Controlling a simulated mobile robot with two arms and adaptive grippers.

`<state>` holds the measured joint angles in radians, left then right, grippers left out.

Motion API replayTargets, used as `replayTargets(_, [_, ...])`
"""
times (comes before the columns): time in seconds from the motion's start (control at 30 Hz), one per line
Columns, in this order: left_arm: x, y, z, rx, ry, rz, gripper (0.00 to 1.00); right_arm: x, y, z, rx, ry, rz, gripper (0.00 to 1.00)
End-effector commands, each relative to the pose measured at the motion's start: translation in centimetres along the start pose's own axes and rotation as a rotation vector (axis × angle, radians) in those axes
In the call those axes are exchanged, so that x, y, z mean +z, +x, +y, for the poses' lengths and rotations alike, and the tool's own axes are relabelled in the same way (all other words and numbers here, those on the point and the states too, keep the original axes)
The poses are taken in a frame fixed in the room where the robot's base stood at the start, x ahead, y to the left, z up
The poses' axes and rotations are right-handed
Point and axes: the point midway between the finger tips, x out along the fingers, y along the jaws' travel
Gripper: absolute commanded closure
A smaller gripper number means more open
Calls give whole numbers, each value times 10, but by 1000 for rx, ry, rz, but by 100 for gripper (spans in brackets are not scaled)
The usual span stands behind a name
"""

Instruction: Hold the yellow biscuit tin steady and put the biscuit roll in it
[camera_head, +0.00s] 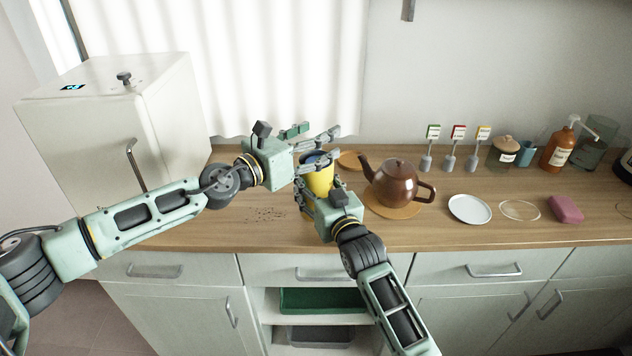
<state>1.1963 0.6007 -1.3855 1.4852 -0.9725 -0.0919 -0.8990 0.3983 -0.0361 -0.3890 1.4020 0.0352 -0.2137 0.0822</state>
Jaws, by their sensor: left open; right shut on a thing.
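The yellow biscuit tin (320,182) stands upright on the wooden counter, left of the teapot. A dark blue patch shows at its top, and I cannot tell whether it is the inside or something in it. My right gripper (317,188) reaches up from the front and is shut on the tin, with its fingers around the lower body. My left gripper (332,146) comes in from the left, open, with its fingers just above and behind the tin's rim. I cannot make out the biscuit roll; the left gripper covers part of the tin's mouth.
A brown teapot (396,182) on a round mat (392,211) stands close right of the tin. A wooden disc (349,160) lies behind. Farther right are a white plate (469,209), a pink block (566,209) and bottles. A white cabinet (170,110) stands left. Dark crumbs (268,214) dot the front counter.

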Motion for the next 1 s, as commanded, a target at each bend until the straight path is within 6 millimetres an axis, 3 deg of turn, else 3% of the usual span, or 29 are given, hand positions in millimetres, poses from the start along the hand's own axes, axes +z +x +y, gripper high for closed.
replayTargets(0.5, [-1, -98, 1, 1, -3, 1, 36, 0, 0, 0, 0, 0, 0, 70])
replayTargets(0.7, [0, -113, 0, 0, -1, 0, 36, 0, 0, 0, 0, 0, 0, 70])
replayTargets(1.0, [0, -115, 0, 0, 0, -1, 36, 0, 0, 0, 0, 0, 0, 70])
